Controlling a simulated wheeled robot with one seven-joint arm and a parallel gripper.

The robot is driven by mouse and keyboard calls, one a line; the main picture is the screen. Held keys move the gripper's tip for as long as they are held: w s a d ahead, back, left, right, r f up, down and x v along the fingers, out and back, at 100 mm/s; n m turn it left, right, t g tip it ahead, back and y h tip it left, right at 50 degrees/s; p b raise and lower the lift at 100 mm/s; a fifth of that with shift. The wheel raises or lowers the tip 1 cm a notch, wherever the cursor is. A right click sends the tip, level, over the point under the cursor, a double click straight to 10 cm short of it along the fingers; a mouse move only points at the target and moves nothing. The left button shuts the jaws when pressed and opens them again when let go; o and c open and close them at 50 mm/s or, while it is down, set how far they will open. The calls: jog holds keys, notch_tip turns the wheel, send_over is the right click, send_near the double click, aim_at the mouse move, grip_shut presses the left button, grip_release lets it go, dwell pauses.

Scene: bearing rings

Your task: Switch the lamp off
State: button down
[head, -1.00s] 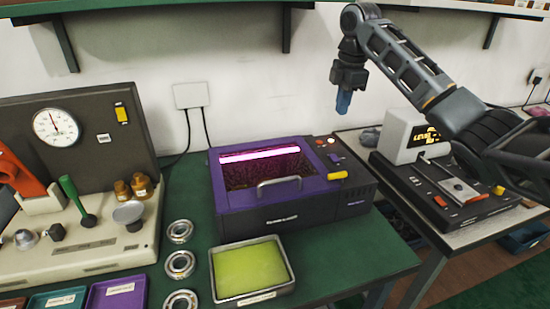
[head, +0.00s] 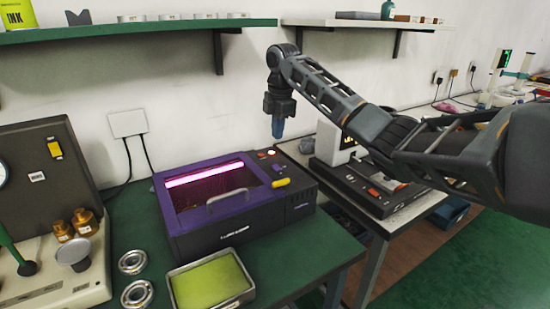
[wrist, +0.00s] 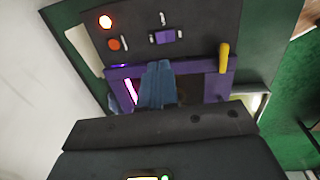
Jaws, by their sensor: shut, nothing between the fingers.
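The lamp is a pink-lit tube (head: 205,174) glowing under the window of a purple and black box (head: 245,225) on the green bench. The tube also shows in the wrist view (wrist: 131,92). The box's right-hand panel carries a glowing indicator (wrist: 105,21), an orange-red button (wrist: 114,44), a purple rocker switch (wrist: 165,36) and a yellow handle (wrist: 224,57). My gripper (head: 278,130) points down above the panel's back part, its blue fingers shut and empty, apart from the box. In the wrist view the fingers (wrist: 158,85) overlap the box's purple edge.
A tray with a yellow-green pad (head: 212,284) and bearing rings (head: 132,261) lie in front of the box. A dark machine (head: 365,184) stands on a bench to the right. A green-edged shelf (head: 130,31) runs above.

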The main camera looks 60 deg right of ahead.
aim_at(275, 166)
jog(key=f, duration=0.3)
jog(key=f+p, duration=0.1)
jog(key=f, duration=0.3)
jog(key=w+f, duration=0.1)
jog(key=f, duration=0.2)
jog(key=shift+d+f+p, duration=0.2)
jog(key=shift+d+p, duration=0.15)
